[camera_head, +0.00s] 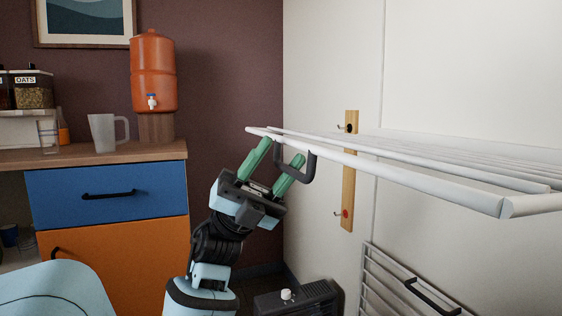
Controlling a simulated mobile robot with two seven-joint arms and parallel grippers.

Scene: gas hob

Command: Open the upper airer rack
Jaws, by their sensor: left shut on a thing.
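The upper airer rack (420,175) is a white frame of long bars on the pale right wall. It stands out from the wall, close to level. A dark U-shaped handle (312,165) hangs under its front bar, near the left end. My left gripper (281,152) reaches up from below with its green fingers at the handle, shut on it just under the bar. The fingers partly hide the handle's left side. My right gripper is not in view.
A wooden strip with hooks (348,190) is on the wall behind the rack. A lower rack (385,285) with a dark handle lies folded against the wall below. A dark box (300,300) stands on the floor. A counter (60,157) with drawers, a jug (103,133) and an orange dispenser (153,75) is at left.

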